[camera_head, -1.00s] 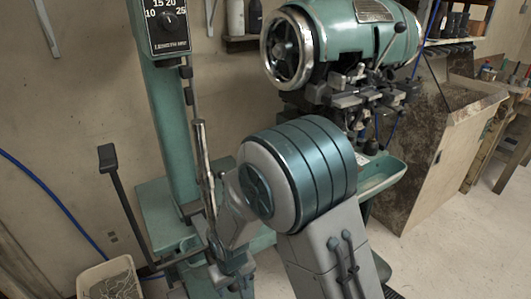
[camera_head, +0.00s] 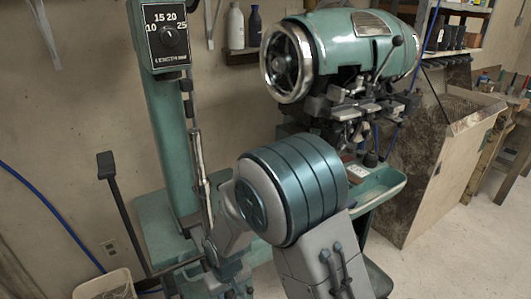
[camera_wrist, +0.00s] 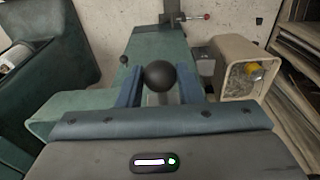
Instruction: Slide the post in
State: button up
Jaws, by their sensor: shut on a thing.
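In the wrist view my gripper (camera_wrist: 160,88) has its blue fingers on either side of a round black knob (camera_wrist: 158,75). A short pale shaft shows just below the knob, and the rest is hidden behind the gripper body. I cannot tell for sure whether this is the post. The green machine surface (camera_wrist: 158,52) lies beyond the fingers. In the head view the sole stitcher has a green head (camera_head: 355,42), a tall green column (camera_head: 172,130) and a bright slanted rod (camera_head: 197,155) beside the column. My gripper does not show in the head view.
A tan bin (camera_wrist: 238,82) stands right of the fingers in the wrist view and at lower left in the head view (camera_head: 107,277). A black pedal-like lever (camera_head: 117,205) rises left of the column.

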jog(key=shift+w+a, duration=1.35)
jog(key=shift+w, duration=0.75)
jog(key=shift+w+a, duration=1.35)
jog(key=shift+w, duration=0.7)
jog(key=shift+w+a, duration=1.35)
jog(key=shift+w, duration=0.75)
jog(key=o, duration=1.2)
jog(key=shift+a, duration=0.1)
jog(key=shift+o, duration=0.2)
jog(key=shift+d+r, duration=0.15)
jog(key=shift+d, duration=0.05)
jog(key=shift+s+d+r+p, duration=0.25)
jog(key=shift+r+p, duration=0.3)
jog(key=shift+r, duration=0.55)
jog(key=shift+s+d+r+p, duration=0.1)
jog(key=shift+s+r+p, duration=0.2)
jog(key=shift+r+p, duration=0.6)
jog(key=shift+s+d+r+p, duration=0.2)
jog(key=shift+s+r+p, duration=0.05)
jog(key=shift+r, duration=1.1)
